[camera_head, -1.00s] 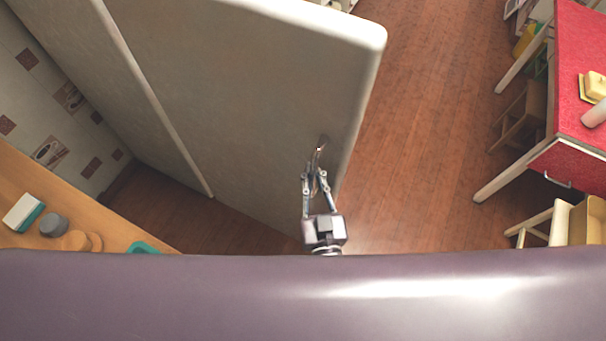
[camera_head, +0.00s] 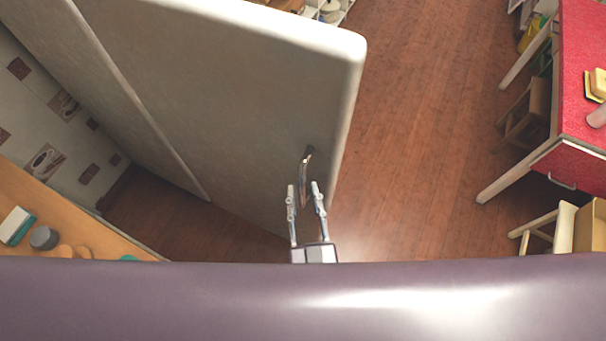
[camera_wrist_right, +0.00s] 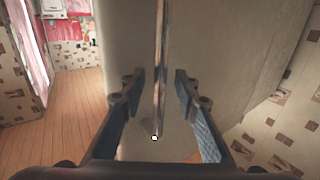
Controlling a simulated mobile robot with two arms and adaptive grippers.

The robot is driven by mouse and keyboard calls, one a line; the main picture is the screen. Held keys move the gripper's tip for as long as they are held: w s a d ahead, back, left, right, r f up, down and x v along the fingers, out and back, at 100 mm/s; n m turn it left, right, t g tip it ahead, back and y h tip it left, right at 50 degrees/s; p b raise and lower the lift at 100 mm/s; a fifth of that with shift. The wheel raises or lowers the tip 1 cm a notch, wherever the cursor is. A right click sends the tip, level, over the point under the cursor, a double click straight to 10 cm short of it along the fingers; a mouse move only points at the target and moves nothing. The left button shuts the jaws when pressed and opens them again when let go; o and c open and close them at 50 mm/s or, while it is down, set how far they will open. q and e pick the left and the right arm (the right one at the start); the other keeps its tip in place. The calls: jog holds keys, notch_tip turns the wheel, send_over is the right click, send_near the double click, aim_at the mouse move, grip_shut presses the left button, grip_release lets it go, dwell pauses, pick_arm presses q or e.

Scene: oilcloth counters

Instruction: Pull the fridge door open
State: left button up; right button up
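The fridge door (camera_head: 235,95) is a large pale grey panel filling the upper left of the head view. Its slim metal handle (camera_head: 305,172) stands near its right edge. In the wrist view the handle (camera_wrist_right: 160,70) runs upright between the fingers of my right gripper. My right gripper (camera_head: 304,185) is open, its fingers spread to either side of the handle's near end with gaps visible. In the wrist view the gripper (camera_wrist_right: 157,85) holds nothing. My left gripper is not in view. Whether the door stands ajar is hard to tell.
A wooden counter (camera_head: 75,228) with small items is at the lower left. A red table (camera_head: 585,125) and a stool (camera_head: 548,222) stand at the right. Shelves (camera_head: 332,10) show beyond the door's top edge. Wooden floor (camera_head: 425,130) between door and table is clear.

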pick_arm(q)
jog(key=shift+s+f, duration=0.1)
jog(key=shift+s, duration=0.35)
pick_arm(e)
jog(key=s+d, duration=0.1)
jog(key=s, duration=0.8)
jog(key=shift+s, duration=0.3)
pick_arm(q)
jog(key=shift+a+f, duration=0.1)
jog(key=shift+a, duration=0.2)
pick_arm(e)
jog(key=shift+s+a+r, duration=0.15)
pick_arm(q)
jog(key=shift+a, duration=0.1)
pick_arm(e)
jog(key=shift+a, duration=0.1)
